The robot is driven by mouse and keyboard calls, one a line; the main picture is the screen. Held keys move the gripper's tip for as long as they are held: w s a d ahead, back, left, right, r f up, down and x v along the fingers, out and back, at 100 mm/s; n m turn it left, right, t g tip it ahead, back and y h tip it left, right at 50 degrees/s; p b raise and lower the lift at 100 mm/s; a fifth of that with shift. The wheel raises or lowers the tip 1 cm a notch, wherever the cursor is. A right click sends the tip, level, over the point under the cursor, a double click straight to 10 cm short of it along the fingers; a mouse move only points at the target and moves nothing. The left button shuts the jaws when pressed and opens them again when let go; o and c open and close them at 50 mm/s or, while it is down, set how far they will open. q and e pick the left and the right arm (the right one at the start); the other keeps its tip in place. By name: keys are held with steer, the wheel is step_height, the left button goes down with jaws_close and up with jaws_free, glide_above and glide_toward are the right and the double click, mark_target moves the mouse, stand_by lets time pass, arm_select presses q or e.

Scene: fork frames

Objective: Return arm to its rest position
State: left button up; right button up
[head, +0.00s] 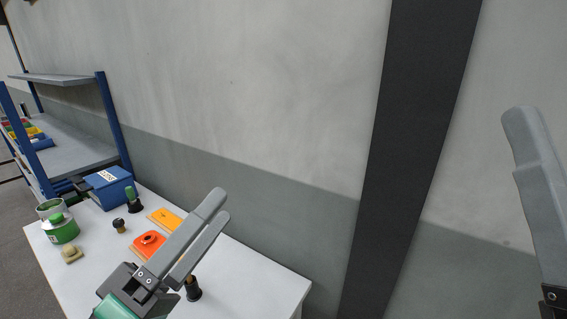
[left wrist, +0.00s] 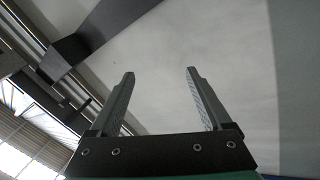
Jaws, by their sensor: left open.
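My left gripper (head: 220,204) is raised over the white table in the head view, its fingers pointing up and to the right. It is open and empty. In the left wrist view its two fingers (left wrist: 160,73) stand apart with only wall and ceiling beyond them. Part of my right gripper (head: 535,160) shows at the right edge of the head view, pointing up against the wall. Only one finger side is visible there, so its opening cannot be judged.
The white table (head: 265,285) carries a blue box (head: 109,187), a green tin (head: 62,231), an orange block (head: 149,243), a yellow piece (head: 166,217) and small dark-based tools. A blue-framed shelf (head: 115,125) stands at left. A dark pillar (head: 410,150) rises along the wall.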

arm_select(q)
steer(key=s+a+r+m+t+y, duration=0.6)
steer(key=s+a+r+t+y, duration=0.4)
steer(key=r, duration=0.3)
step_height(320, 180, up, 32)
steer(key=g+p, duration=0.1)
steer(key=p, duration=3.1)
steer(key=shift+w+d+m+g+y, duration=0.3)
steer(key=shift+w+d+m+y, duration=0.05)
steer(key=shift+m+y, duration=0.05)
